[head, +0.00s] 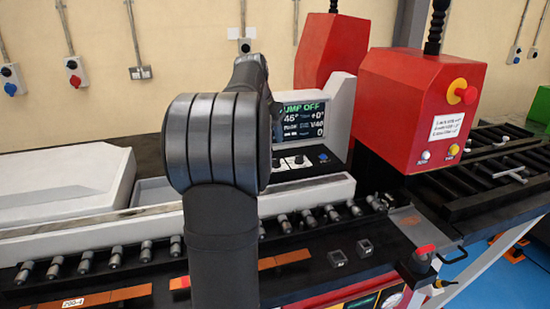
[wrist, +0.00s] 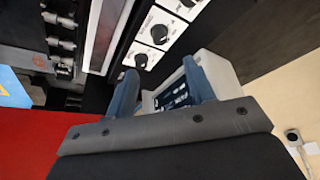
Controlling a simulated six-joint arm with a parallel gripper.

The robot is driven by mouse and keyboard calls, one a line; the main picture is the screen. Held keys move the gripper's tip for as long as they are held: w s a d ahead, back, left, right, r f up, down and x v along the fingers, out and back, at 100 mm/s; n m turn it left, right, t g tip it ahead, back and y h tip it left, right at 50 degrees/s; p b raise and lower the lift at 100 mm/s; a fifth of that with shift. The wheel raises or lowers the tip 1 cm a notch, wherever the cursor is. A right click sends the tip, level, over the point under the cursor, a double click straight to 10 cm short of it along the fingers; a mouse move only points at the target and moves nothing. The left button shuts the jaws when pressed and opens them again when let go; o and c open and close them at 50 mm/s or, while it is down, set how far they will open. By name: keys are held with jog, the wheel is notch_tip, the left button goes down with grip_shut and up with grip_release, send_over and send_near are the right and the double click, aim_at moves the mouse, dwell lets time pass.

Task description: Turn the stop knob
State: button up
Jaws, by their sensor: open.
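The control console has a lit screen (head: 302,118) reading "PUMP OFF", with small black knobs (head: 299,161) on white plates below it. In the wrist view several round black knobs on white plates show in a row: an upper knob (wrist: 188,3), a middle knob (wrist: 159,33) and a lower knob (wrist: 141,60). Their labels are too small to read, so I cannot tell which is the stop knob. My gripper (wrist: 160,70) is open and empty, its fingers apart, with the lower knob near the left fingertip. Contact cannot be told. In the head view my arm hides the gripper.
A red housing (head: 415,110) with a red mushroom button (head: 465,92) on yellow stands right of the console. A row of rollers (head: 115,258) runs along the front. A white cover (head: 65,188) lies left. Another red housing (head: 330,50) stands behind.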

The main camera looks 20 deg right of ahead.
aim_at(276, 160)
jog(key=x, duration=1.1)
jog(key=c, duration=1)
jog(key=shift+o, duration=0.2)
jog(key=shift+m, duration=0.4)
jog(key=m+g+h, duration=0.1)
jog(key=m, duration=0.2)
jog(key=shift+w+a+m, duration=0.1)
jog(key=shift+m, duration=0.3)
jog(key=shift+w+m+g, duration=0.1)
jog(key=shift+m+g, duration=1)
jog(key=shift+m, duration=1)
